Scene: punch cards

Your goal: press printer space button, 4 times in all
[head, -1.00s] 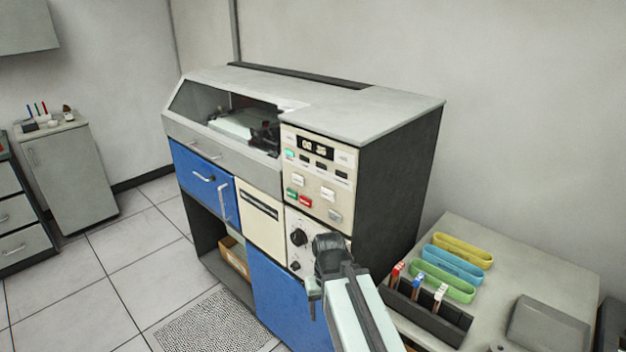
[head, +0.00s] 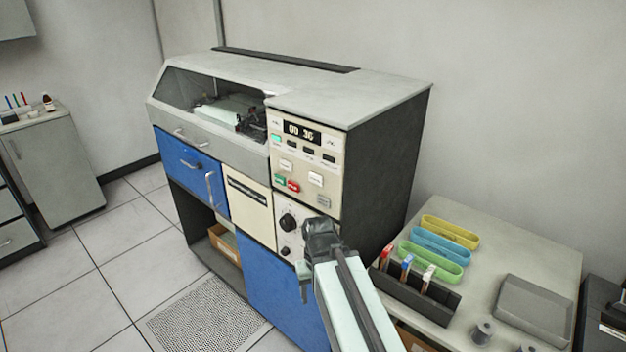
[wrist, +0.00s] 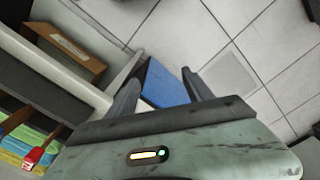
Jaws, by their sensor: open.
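The printer (head: 350,101) is a large grey, blue and black cabinet in the head view. Its cream control panel (head: 302,199) has a lit number display, a green button (head: 280,179), a red button (head: 293,187) and several white buttons, including one at lower right (head: 323,201). The labels are too small to read, so I cannot tell which is the space button. My gripper (wrist: 160,92) is open, with its two fingers apart and nothing between them. In the wrist view, a blue panel and floor tiles lie beyond them. In the head view, my arm's end is in front of the lower panel, below the buttons.
A grey side table (head: 560,258) at right holds a black rack (head: 415,296) with coloured pieces, yellow, blue and green trays (head: 450,231), and a grey tray (head: 535,309). Grey cabinets (head: 60,165) stand at far left. The tiled floor (head: 125,245) is clear at left.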

